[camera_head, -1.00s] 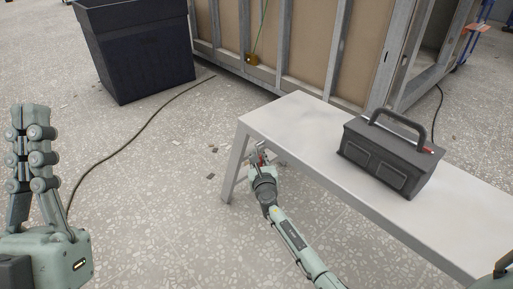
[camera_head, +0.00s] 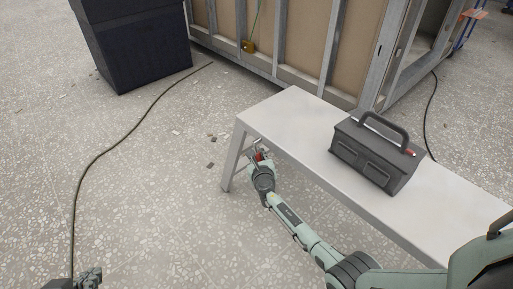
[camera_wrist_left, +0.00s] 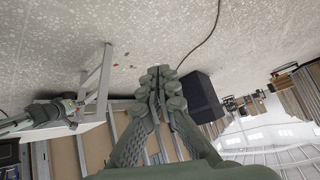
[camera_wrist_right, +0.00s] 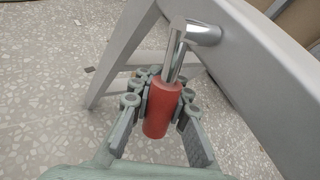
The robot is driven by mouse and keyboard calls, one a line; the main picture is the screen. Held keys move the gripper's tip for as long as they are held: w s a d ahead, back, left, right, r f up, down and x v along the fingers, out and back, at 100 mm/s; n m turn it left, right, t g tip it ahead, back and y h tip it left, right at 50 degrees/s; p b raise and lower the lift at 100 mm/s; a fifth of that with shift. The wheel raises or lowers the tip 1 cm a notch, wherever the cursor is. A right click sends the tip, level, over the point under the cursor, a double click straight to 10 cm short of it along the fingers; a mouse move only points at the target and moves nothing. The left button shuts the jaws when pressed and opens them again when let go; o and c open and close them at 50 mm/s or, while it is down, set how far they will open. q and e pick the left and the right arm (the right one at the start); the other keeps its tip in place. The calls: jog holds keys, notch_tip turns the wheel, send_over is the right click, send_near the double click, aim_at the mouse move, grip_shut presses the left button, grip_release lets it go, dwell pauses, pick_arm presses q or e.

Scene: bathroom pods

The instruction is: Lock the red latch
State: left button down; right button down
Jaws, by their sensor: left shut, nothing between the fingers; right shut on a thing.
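The red latch has a red cylindrical handle (camera_wrist_right: 161,108) on a bent chrome rod (camera_wrist_right: 175,50). It sits at the side of the grey bench (camera_head: 285,112), near its leg. In the right wrist view my right gripper (camera_wrist_right: 160,84) is shut on the red handle, with fingers on both sides. In the head view the red part (camera_head: 259,156) is small and partly hidden by this gripper. My left gripper (camera_head: 88,277) shows only its tips at the bottom left edge. In the left wrist view it (camera_wrist_left: 160,72) is shut and empty, away from the bench.
A dark toolbox (camera_head: 377,152) stands on the bench. A dark bin (camera_head: 135,45) is at the back left, and a framed wall panel (camera_head: 300,45) stands behind the bench. A black cable (camera_head: 110,145) crosses the floor on the left. The floor between is mostly clear.

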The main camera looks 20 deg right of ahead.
pick_arm(q)
jog(key=s+a+f+n+g+y+p, duration=0.1)
jog(key=s+a+f+g, duration=0.1)
jog(key=s+a+g, duration=0.15)
jog(key=s+a+f+g+y+p, duration=0.1)
jog(key=s+a+f+g, duration=0.15)
jog(key=s, duration=0.25)
jog(key=s+d+p+x, duration=0.2)
jog(key=p+x, duration=0.4)
jog(key=x, duration=0.7)
jog(key=shift+f+h, duration=0.4)
jog(key=shift+f, duration=0.3)
pick_arm(e)
jog(key=shift+s+d+n+g, duration=0.2)
jog(key=shift+s+n+g, duration=0.1)
jog(key=shift+s+g, duration=0.25)
jog(key=shift+s+d+n+g, duration=0.15)
jog(key=shift+s+n+g, duration=0.15)
jog(key=shift+g, duration=0.45)
pick_arm(q)
jog(key=shift+w+a, duration=0.15)
pick_arm(e)
jog(key=c, duration=1.5)
grip_release()
jog(key=shift+a, duration=0.1)
